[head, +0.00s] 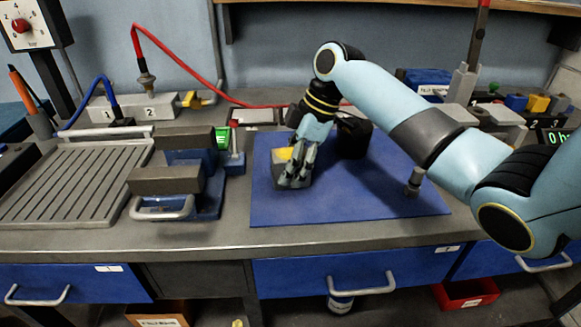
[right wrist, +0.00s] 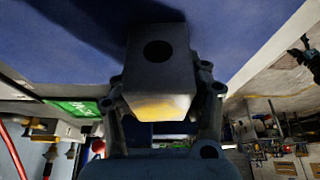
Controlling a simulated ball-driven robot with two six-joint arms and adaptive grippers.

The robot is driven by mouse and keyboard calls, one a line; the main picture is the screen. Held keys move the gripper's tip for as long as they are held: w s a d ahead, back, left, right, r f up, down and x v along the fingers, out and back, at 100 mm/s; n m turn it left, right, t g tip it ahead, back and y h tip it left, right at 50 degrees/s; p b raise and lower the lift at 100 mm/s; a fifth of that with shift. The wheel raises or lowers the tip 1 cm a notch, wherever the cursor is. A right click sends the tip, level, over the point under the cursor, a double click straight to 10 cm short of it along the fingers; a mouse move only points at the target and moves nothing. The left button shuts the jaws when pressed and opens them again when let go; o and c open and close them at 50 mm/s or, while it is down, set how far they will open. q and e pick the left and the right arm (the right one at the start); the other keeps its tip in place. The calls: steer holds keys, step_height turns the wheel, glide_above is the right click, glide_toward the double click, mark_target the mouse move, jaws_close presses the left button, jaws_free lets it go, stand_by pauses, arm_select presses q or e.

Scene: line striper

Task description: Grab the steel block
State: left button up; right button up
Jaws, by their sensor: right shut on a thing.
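The steel block (head: 279,172) is grey with a yellow face and is over the left part of the blue mat (head: 350,205) in the head view. My right gripper (head: 297,175) is shut on it, and its fingers partly hide the block. In the right wrist view the block (right wrist: 158,65) sits between the fingertips of the gripper (right wrist: 160,95), showing a dark round hole and its yellow face. I cannot tell whether it touches the mat or hangs just above it. My left gripper is not in view.
A vise-like fixture (head: 165,185) with grey jaws stands left of the mat, beside a grooved plate (head: 75,185). A black object (head: 353,138) is behind the gripper, and a small grey post (head: 414,181) stands on the right of the mat. The mat's front is clear.

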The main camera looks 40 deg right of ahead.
jaws_close()
steer(key=shift+r, duration=0.15)
